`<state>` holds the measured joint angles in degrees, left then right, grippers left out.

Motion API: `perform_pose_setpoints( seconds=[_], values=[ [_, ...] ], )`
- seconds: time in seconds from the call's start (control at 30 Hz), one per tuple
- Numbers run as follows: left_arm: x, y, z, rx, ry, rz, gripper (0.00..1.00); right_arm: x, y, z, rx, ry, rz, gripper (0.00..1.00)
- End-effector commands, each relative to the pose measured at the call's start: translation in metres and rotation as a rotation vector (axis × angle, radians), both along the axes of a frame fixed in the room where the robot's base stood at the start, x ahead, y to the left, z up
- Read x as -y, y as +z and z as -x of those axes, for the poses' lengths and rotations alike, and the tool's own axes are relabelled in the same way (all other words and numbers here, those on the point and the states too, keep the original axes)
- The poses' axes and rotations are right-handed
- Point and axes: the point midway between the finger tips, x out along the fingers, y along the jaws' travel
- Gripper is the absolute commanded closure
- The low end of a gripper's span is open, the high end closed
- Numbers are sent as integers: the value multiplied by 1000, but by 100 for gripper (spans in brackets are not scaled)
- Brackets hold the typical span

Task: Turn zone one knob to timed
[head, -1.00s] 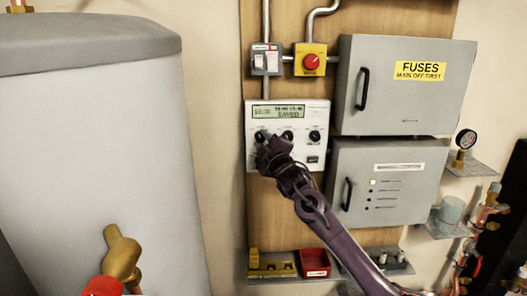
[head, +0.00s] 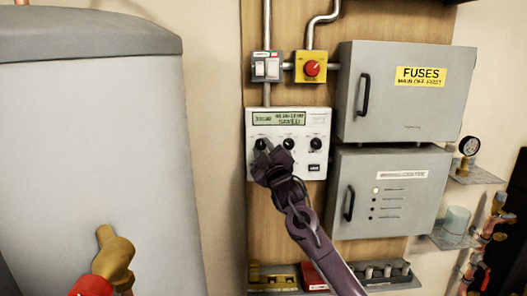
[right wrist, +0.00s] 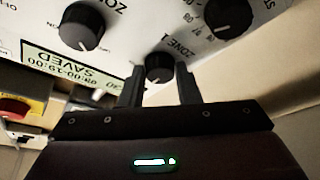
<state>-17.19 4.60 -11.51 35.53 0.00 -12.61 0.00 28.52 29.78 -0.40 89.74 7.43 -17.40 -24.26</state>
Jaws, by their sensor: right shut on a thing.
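The white control panel (head: 313,118) hangs on the wooden board, with a small green display (head: 279,119) above a row of black knobs. The zone one knob (right wrist: 158,68), labelled "ZONE 1", is a round black knob between my right gripper's fingers in the right wrist view. In the head view it is the left knob (head: 261,144) of the row. My right gripper (right wrist: 160,88) is shut on it; it also shows in the head view (head: 266,157), just below the knob. The display text includes "SAVED". The knob's pointer setting cannot be made out. My left gripper is not in view.
Two more knobs (head: 288,144) (head: 316,145) sit close to the right of it. The grey fuse box (head: 408,112) stands to the right, a grey tank (head: 95,150) to the left.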

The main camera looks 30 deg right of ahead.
Motion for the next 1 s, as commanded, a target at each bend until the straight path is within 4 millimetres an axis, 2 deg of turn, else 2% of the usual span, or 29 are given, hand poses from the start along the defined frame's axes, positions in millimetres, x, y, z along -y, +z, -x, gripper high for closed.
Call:
perform_pose_setpoints(
  seconds=[0.07, 0.1, 0.23, 0.57, 0.67, 1.0],
  values=[
    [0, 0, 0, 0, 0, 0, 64, 0, -1, 0, -3, 0, 0, 93],
    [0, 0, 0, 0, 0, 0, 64, 0, -1, 0, -3, 0, 0, 66],
    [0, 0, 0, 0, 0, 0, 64, 0, -1, 0, -2, -1, 0, 49],
    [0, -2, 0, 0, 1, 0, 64, 0, -2, 3, -2, -1, 1, 49],
    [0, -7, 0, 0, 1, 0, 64, -3, -7, 11, -3, 0, 2, 49],
    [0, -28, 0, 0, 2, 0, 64, -16, -22, 60, -2, 0, 1, 49]
  ],
)
